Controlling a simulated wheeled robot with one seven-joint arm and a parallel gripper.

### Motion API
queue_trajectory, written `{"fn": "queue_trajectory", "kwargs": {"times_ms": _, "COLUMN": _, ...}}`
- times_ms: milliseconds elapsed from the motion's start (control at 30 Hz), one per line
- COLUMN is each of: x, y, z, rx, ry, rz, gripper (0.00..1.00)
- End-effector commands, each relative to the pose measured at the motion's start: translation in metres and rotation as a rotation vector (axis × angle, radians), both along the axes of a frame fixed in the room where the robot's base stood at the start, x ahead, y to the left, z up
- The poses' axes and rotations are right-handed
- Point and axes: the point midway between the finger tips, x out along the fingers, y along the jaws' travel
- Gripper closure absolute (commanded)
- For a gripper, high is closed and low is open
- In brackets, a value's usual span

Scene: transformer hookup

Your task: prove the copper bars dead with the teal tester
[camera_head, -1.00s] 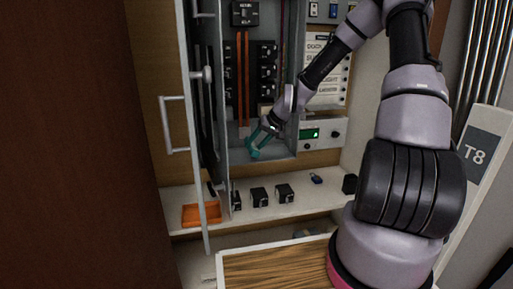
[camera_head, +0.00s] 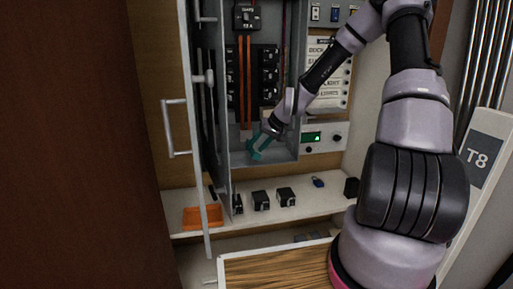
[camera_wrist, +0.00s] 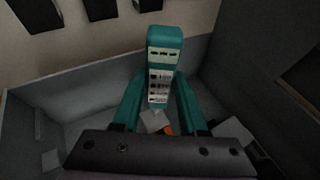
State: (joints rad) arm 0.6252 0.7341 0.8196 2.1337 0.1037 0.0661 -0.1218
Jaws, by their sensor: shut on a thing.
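The teal tester (camera_wrist: 163,60) is upright between the two fingers of my gripper (camera_wrist: 158,108) in the wrist view; a pale label panel shows on its face. In the head view the tester (camera_head: 254,152) is a small teal shape at my gripper (camera_head: 262,138), in the lower part of the open grey panel box. The copper bars (camera_head: 245,80) run upright in the box between two columns of black breakers, above the tester. The tester appears apart from the bars, though its far end is hard to make out.
The open panel door (camera_head: 200,130) with its handle stands left of the box. A shelf (camera_head: 320,204) below holds an orange tray (camera_head: 203,217), several black blocks (camera_head: 261,200) and a blue padlock (camera_head: 318,182). A small unit with a green display (camera_head: 313,137) is right of the box.

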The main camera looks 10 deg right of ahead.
Motion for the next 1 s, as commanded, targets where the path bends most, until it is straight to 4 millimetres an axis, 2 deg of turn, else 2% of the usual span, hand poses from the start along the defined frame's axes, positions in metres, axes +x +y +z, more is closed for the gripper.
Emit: {"fn": "queue_trajectory", "kwargs": {"times_ms": 1000, "x": 0.0101, "y": 0.0003, "z": 0.0001, "rx": 0.000, "ry": -0.001, "rz": -0.001, "gripper": 1.00}}
